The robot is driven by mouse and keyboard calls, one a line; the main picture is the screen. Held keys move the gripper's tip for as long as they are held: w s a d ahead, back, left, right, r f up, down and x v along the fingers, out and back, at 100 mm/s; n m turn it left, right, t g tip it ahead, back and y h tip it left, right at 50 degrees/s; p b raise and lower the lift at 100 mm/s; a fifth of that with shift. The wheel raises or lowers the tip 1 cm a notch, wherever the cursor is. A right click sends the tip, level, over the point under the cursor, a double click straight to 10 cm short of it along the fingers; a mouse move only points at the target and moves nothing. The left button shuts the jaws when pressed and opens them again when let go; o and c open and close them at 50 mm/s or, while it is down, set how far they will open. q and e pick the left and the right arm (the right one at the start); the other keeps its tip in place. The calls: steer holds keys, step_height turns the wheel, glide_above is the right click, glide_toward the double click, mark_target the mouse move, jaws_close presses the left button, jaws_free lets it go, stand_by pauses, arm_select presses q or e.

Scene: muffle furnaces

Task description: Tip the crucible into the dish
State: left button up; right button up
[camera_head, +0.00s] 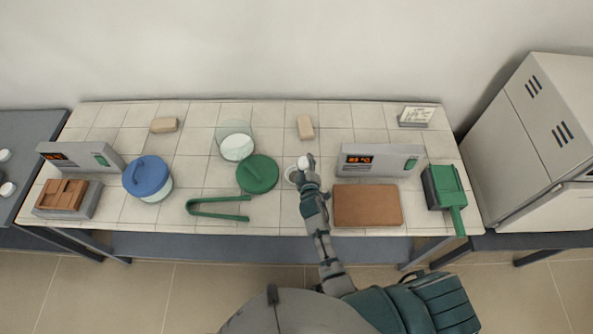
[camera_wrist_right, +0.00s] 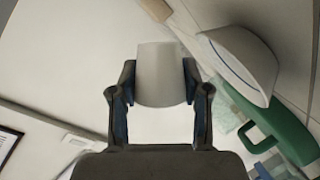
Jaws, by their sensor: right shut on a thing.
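The crucible, a small white cup (camera_head: 303,162), is held in my right gripper (camera_head: 309,171). In the right wrist view the crucible (camera_wrist_right: 160,75) sits between both fingers of the gripper (camera_wrist_right: 159,92), which are shut on its sides. My left gripper is not in view.
A unit with a lit display (camera_head: 380,160) and a brown board (camera_head: 368,205) are to the right. A green dustpan (camera_head: 444,187) is farther right.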

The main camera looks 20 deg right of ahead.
stand_by(0.3)
steer(key=m+p, duration=0.1)
steer(key=p, duration=0.1)
steer(key=y+p, duration=0.1)
steer(key=p, duration=0.1)
steer(key=shift+d+r+m+g, duration=0.1)
steer(key=shift+r+m+g, duration=0.25)
steer(key=shift+m+g, duration=0.05)
steer(key=shift+m+y+p, duration=0.3)
steer(key=shift+m+p, duration=0.1)
steer(key=shift+p, duration=0.35)
steer(key=shift+f, duration=0.25)
